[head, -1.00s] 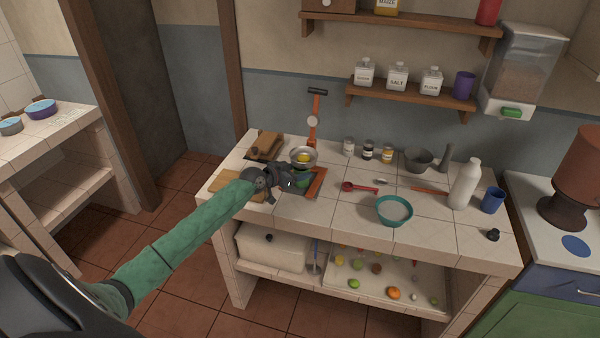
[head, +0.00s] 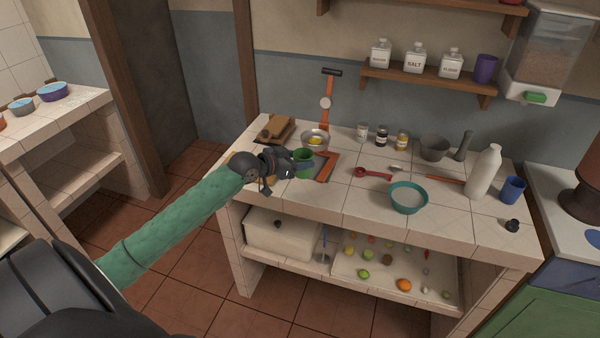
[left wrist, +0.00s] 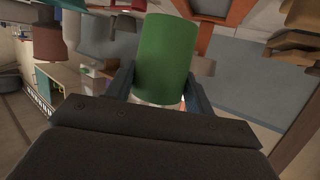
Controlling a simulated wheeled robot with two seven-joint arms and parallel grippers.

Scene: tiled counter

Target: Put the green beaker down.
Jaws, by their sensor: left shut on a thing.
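The green beaker (head: 303,160) is a small cup between the fingers of my left gripper (head: 294,165). In the head view it appears at the left part of the tiled counter (head: 340,195), in front of a metal pan with something yellow. In the left wrist view the green beaker (left wrist: 166,58) fills the middle, with one finger on each side of it. The left gripper is shut on it. Whether the beaker's base touches anything below is hidden. My right gripper is not in view.
A metal pan (head: 316,134) on an orange scale (head: 327,165) stands close by. A wooden block (head: 276,127) lies behind left. A red scoop (head: 373,174), teal bowl (head: 409,211) and white bottle (head: 484,171) stand to the right. Bare tiles show in front of the scale.

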